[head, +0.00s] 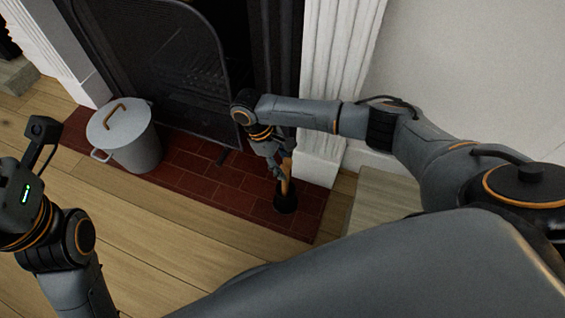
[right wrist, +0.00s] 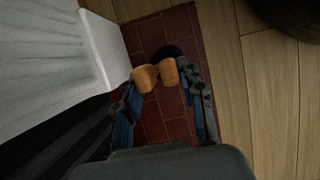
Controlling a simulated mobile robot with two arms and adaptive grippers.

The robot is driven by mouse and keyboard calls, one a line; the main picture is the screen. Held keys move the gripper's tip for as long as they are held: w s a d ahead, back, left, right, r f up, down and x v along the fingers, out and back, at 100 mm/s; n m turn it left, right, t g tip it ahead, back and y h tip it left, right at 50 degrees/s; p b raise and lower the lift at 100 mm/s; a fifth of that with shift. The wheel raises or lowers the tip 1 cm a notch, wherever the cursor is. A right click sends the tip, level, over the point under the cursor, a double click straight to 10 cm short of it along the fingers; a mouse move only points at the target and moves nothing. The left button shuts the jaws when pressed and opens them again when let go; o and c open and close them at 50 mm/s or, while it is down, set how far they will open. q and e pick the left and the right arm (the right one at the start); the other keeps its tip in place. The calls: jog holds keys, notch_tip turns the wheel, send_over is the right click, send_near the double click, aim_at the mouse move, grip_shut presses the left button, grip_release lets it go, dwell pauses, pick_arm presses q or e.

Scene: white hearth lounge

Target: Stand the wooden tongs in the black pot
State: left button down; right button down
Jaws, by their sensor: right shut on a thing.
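The wooden tongs (head: 287,178) are roughly upright, held by my right gripper (head: 275,157). The right wrist view shows their two orange-brown arms (right wrist: 168,71) between my right fingers (right wrist: 160,92). The small black pot (head: 285,203) stands on the red brick hearth, directly below the tongs. It shows as a dark round shape (right wrist: 168,52) behind the tongs in the right wrist view. In the head view the tongs' lower end meets the pot's mouth; I cannot tell how deep it is. My left arm's wrist shows at the left, but its fingers are out of frame.
A grey lidded bin (head: 129,140) with a wooden lid handle stands on the hearth (head: 205,172) at the left. A dark fire screen (head: 165,60) is behind. A white fluted pillar (head: 335,80) rises close to my right gripper. Wooden floor in front is clear.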

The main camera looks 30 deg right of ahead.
jog(key=c, duration=0.7)
grip_release()
jog(key=shift+c, duration=0.2)
jog(key=v, duration=1.2)
